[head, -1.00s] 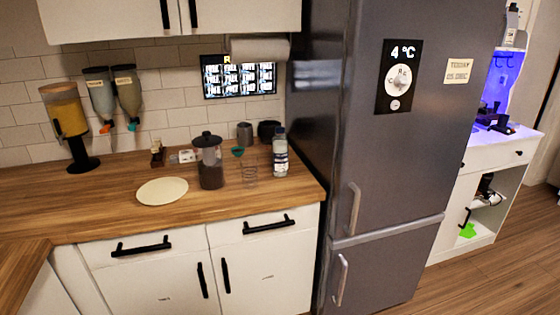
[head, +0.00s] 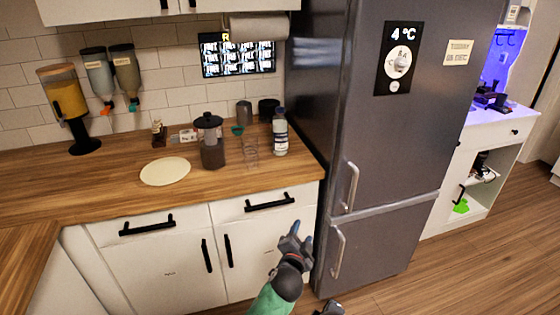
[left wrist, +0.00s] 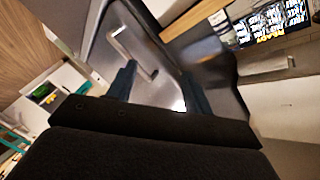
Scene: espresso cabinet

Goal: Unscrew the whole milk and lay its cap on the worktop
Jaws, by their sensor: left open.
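No container that I can read as whole milk shows. A bottle with a white label and a dark cap (head: 280,132) stands upright on the wooden worktop (head: 95,190), near the fridge; its label is too small to read. The grey fridge (head: 385,150) is shut. My left gripper (head: 301,233) is open and empty, in front of the lower cabinet, below the worktop edge and left of the fridge handles. In the left wrist view its two fingers (left wrist: 160,88) are spread, with a fridge handle (left wrist: 133,52) beyond them. A dark piece at the bottom edge may be my right gripper.
A white round plate (head: 165,171), a dark-lidded jar (head: 211,142), clear glassware (head: 251,150) and dark canisters (head: 268,109) stand on the worktop. Its left front is clear. A white cart (head: 480,165) is right of the fridge.

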